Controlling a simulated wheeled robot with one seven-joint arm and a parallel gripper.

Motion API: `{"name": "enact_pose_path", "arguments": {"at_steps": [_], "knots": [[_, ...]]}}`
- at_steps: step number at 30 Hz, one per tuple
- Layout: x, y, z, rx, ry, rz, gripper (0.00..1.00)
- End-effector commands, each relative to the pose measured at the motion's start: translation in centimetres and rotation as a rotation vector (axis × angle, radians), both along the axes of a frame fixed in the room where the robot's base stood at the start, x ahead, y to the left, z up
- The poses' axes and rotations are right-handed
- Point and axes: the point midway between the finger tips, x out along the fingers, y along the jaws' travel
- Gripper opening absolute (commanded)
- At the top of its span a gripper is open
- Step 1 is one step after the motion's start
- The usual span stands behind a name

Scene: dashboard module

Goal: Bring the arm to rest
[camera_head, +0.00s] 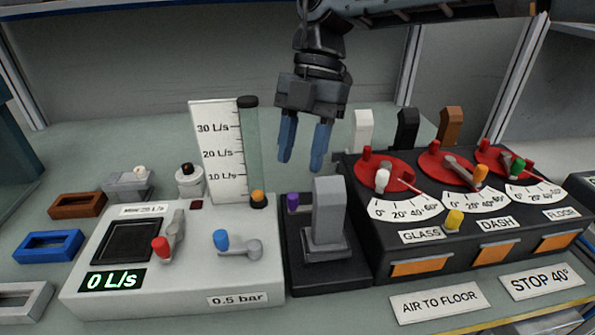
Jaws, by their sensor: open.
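My gripper (302,160) hangs from the arm above the middle of the dashboard module, with its two blue fingers pointing down. The fingers are apart and nothing is between them. In the picture the fingertips are above and slightly left of the grey upright block (327,212) on its black base, and I see a gap between them. The arm (390,8) comes in from the upper right. The gripper is just right of the clear flow tube (251,150) beside the white scale board (216,150).
A white panel (130,290) reading 0 L/s stands left. A black panel (390,250) with several red dials stands right, with white, black and brown upright blocks behind it. Loose frames, one blue (48,260), lie far left.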

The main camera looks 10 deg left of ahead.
Motion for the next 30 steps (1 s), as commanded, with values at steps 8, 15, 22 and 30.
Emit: {"name": "enact_pose_path", "arguments": {"at_steps": [8,15,22,30], "knots": [[0.2,-0.1,0.6,-0.001,0.001,0.0,0.46],[0.2,-0.1,1.7,0.0,0.001,0.0,0.46],[0.2,-0.1,5.9,0.0,0.001,0.0,0.46],[0.2,-0.1,8.6,-0.001,0.001,0.0,0.46]]}}
